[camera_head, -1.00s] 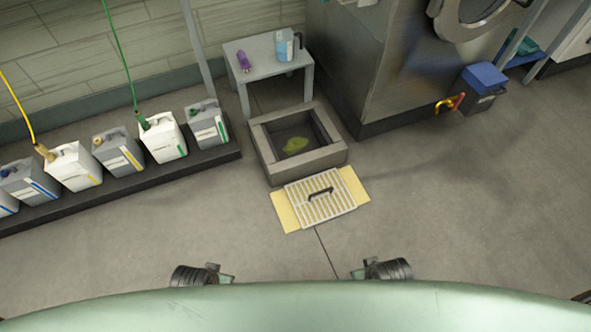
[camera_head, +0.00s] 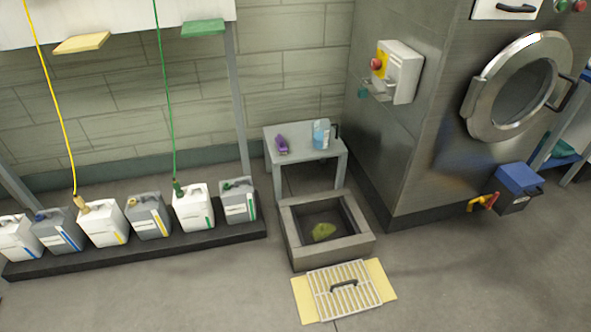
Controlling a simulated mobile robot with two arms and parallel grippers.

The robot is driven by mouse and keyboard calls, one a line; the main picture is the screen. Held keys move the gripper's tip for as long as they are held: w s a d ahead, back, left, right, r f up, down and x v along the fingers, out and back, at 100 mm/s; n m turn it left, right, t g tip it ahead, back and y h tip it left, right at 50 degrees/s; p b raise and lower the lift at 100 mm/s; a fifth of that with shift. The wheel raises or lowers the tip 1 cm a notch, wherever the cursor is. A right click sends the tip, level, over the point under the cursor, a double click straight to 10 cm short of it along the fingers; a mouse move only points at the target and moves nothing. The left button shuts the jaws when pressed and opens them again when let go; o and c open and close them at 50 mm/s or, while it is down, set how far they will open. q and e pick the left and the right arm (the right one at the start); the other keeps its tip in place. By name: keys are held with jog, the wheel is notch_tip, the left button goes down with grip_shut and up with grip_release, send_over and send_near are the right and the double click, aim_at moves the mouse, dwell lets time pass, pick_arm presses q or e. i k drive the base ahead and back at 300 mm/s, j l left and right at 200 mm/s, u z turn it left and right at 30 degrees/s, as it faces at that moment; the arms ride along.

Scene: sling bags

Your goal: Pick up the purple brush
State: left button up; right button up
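The purple brush (camera_head: 282,144) lies on the left part of a small grey table (camera_head: 306,156) against the tiled wall. A clear jug with blue liquid (camera_head: 321,134) stands on the same table, to the right of the brush and apart from it. Neither of my grippers shows in the current view.
A square floor basin (camera_head: 290,243) with a yellow-green lump (camera_head: 324,231) inside stands in front of the table. A slatted grate (camera_head: 345,294) lies on a yellow mat before it. Several canisters (camera_head: 106,222) line a low dark platform at left. A steel machine (camera_head: 425,150) stands at right.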

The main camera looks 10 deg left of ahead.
aim_at(282, 147)
jog(key=i+j+z, duration=0.1)
jog(key=z, duration=0.4)
jog(key=i+j+z, duration=0.2)
jog(key=z, duration=0.3)
